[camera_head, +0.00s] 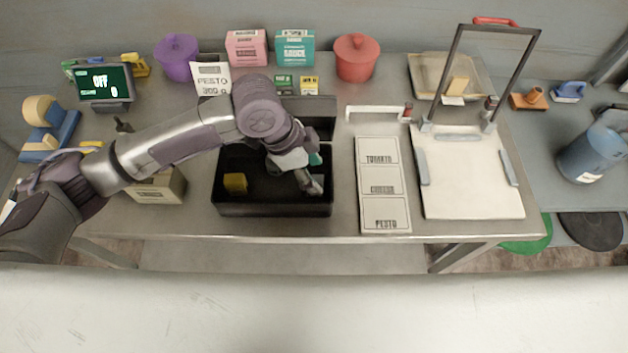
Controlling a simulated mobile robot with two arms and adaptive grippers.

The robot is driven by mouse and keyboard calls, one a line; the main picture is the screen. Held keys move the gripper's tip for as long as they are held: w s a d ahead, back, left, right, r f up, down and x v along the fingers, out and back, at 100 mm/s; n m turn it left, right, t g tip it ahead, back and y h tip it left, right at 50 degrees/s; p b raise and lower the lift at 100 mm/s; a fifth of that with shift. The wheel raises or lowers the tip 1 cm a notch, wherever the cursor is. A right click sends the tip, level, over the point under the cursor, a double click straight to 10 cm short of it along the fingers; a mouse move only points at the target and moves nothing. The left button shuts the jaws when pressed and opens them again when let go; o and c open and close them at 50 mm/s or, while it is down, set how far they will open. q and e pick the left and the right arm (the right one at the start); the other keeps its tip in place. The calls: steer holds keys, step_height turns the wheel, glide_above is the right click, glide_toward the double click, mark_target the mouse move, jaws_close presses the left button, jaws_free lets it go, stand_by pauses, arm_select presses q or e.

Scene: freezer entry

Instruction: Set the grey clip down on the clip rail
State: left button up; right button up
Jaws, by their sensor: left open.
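My left arm reaches in from the left, and my left gripper (310,184) points down into the right part of a black bin (262,210). Its fingers are small and partly hidden by the wrist; it is open. I cannot make out a grey clip for certain; anything close to the fingers is hard to tell from them. A low white rail (374,110), which looks like the clip rail, stands behind the label board, to the right of the gripper and apart from it. A small red and grey piece (407,112) is at its right end. My right gripper is not in view.
A yellow block (235,183) lies in the bin's left part. Right of the bin are a label board (383,212) and a white board (468,180) with an upright dark frame (450,75). Pots and boxes line the back. A scale display (105,84) stands left.

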arm_select(q)
steer(key=shift+s+p+x, duration=0.2)
steer(key=shift+p+x, duration=0.5)
steer(key=shift+x, duration=1.45)
steer(key=shift+f, duration=0.35)
steer(key=shift+c, duration=0.6)
steer(key=c, duration=0.8)
steer(key=shift+c, duration=0.6)
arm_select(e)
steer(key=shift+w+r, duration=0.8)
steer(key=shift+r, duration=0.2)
arm_select(q)
steer(key=shift+r, duration=0.1)
